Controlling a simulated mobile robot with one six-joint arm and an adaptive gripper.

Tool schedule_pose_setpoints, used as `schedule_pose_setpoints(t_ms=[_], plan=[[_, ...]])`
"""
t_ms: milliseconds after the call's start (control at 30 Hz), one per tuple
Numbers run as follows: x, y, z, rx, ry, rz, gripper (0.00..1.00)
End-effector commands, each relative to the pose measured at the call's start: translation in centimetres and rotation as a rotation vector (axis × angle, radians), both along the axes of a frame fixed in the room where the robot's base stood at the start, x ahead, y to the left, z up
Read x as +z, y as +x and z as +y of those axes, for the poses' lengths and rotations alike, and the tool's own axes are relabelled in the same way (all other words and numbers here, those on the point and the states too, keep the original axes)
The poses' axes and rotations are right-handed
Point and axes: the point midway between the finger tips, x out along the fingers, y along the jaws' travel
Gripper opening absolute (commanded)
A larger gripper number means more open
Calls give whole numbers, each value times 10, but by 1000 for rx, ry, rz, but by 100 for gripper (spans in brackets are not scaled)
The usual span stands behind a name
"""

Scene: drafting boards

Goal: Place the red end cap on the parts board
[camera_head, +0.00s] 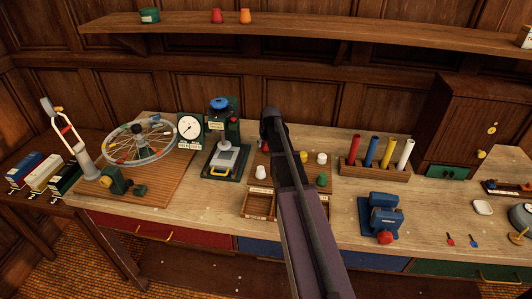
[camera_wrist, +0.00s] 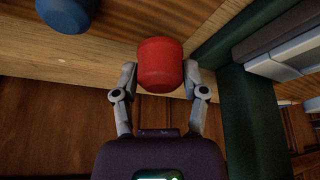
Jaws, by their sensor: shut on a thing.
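In the wrist view the red end cap (camera_wrist: 161,65) is between the two fingers of my gripper (camera_wrist: 160,82), which is shut on it. The cap looks like a short, smooth red cylinder with a rounded rim. In the head view my arm covers the gripper. A small red spot (camera_head: 265,147) shows just left of the arm; I cannot tell if it is the held cap. White caps (camera_head: 321,158) and a green cap (camera_head: 322,179) stand on the bench around the arm. The parts board cannot be made out clearly there.
A dial gauge (camera_head: 189,128) and a press-like device (camera_head: 225,155) stand left of my arm. A rack of coloured tubes (camera_head: 376,158) and a blue machine (camera_head: 382,216) stand right. Open wooden trays (camera_head: 260,204) lie at the front. In the wrist view a dark green block (camera_wrist: 247,100) is close on the right.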

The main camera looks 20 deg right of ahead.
Motion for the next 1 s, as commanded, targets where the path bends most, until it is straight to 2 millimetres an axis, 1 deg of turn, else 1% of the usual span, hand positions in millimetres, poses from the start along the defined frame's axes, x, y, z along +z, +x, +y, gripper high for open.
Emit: schedule_pose_setpoints(t_ms=[300,467,733,833,1000], plan=[[-2,0,0,0,0,0,0],[-12,0,-1,-1,-1,0,0],[-33,0,-1,-1,0,0,0],[-37,0,-1,-1,0,0,0],[-38,0,-1,-1,0,0,0]])
